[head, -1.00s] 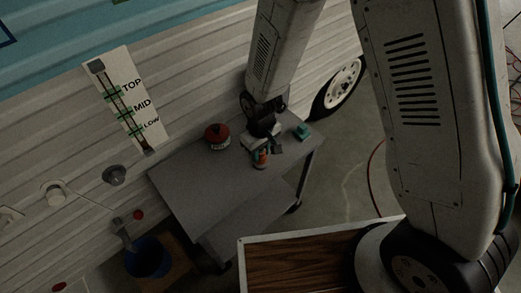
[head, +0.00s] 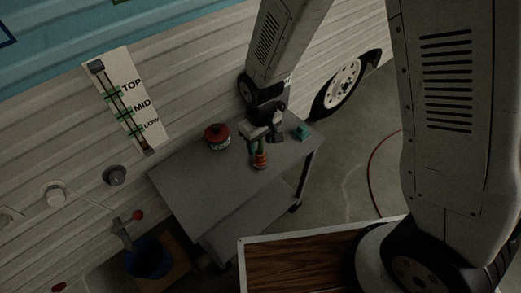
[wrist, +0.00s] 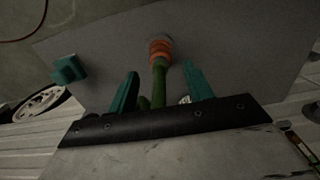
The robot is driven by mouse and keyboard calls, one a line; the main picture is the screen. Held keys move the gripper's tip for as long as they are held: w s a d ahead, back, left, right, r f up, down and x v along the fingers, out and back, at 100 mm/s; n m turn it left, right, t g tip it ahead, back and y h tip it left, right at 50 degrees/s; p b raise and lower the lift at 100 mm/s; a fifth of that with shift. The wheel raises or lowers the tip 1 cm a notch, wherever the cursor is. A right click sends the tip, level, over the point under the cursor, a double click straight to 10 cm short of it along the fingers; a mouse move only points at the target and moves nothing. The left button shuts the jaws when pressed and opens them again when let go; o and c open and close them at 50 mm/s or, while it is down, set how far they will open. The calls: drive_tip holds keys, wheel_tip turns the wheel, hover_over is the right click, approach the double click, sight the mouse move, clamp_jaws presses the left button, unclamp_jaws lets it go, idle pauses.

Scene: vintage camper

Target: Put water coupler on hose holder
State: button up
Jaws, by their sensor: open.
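The water coupler, an orange-ringed piece with a green stem, is at the right part of the grey cart top in the head view (head: 260,159). In the wrist view the coupler (wrist: 160,50) points away from me, its green stem between my two teal fingers. My gripper (head: 263,141) is just behind the coupler; in the wrist view my gripper (wrist: 161,88) is open, with a gap visible on both sides of the stem. I cannot tell for sure which fitting is the hose holder; a round grey fitting (head: 115,175) is on the camper wall.
The grey cart (head: 190,180) also bears a red-and-black round can (head: 217,137) and a small teal block (head: 303,132). A blue bucket (head: 147,257) stands below a wall tap with a red knob (head: 137,215). The left part of the cart top is clear.

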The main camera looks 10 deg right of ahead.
sight(261, 152)
wheel_tip(261, 152, up, 8)
drive_tip(key=shift+f, duration=0.2)
drive_tip(key=s+d+r+m, duration=0.2)
drive_tip(key=d+r, duration=0.5)
drive_tip(key=r, duration=0.3)
drive_tip(key=s+d+r+m, duration=0.2)
drive_tip(key=s+d+r, duration=0.4)
drive_tip(key=s+d, duration=0.1)
drive_tip(key=s+d+r+m+t, duration=0.1)
drive_tip(key=s+d+r+m, duration=0.1)
drive_tip(key=s+d+r, duration=0.4)
drive_tip(key=s, duration=0.4)
drive_tip(key=shift+s+d+r+m, duration=0.3)
drive_tip(key=shift+d+r+m, duration=0.05)
drive_tip(key=shift+d+m, duration=0.05)
